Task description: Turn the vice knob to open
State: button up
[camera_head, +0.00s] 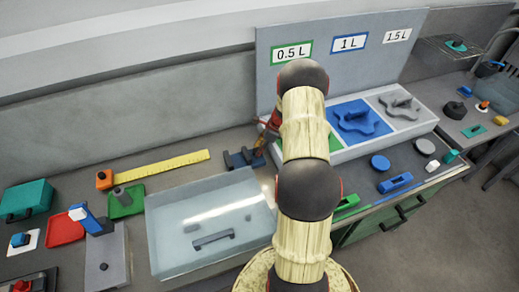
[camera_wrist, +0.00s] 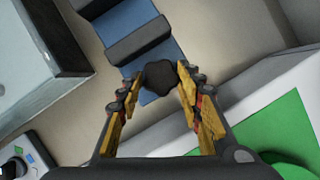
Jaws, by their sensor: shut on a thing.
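The vice is a blue base with dark jaw blocks (camera_head: 243,158) on the bench behind the clear-lidded box. In the wrist view its blue bed and dark jaws (camera_wrist: 140,40) run toward the top, with a gap between the two jaw blocks. The dark lobed vice knob (camera_wrist: 161,75) sits at the near end of the vice. My gripper (camera_wrist: 160,88) has its yellow fingers on both sides of the knob, shut on it. In the head view my gripper (camera_head: 268,130) is partly hidden behind my arm at the vice's right end.
A clear-lidded box (camera_head: 200,255) stands in front of the vice. A grey stand with coloured bays (camera_head: 345,150) is close on the right; its green bay (camera_wrist: 270,125) shows in the wrist view. A yellow ruler (camera_head: 165,167) lies to the left.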

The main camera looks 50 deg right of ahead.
jog(key=c, duration=0.4)
jog(key=shift+c, duration=0.3)
jog(key=shift+n, duration=0.4)
jog(key=n, duration=0.2)
jog(key=n+g+y, duration=0.1)
jog(key=n, duration=0.2)
jog(key=shift+w+d+n+g+y+b, duration=0.25)
jog(key=shift+n+g+y+b, duration=0.05)
jog(key=shift+g+b, duration=0.1)
jog(key=shift+o, duration=0.2)
jog(key=n+g, duration=0.1)
jog(key=n, duration=0.1)
jog(key=n+g, duration=0.1)
jog(key=n, duration=0.2)
jog(key=shift+w+n+b, duration=0.2)
jog(key=shift+n+b, duration=0.1)
jog(key=shift+b, duration=0.1)
jog(key=shift+y, duration=0.3)
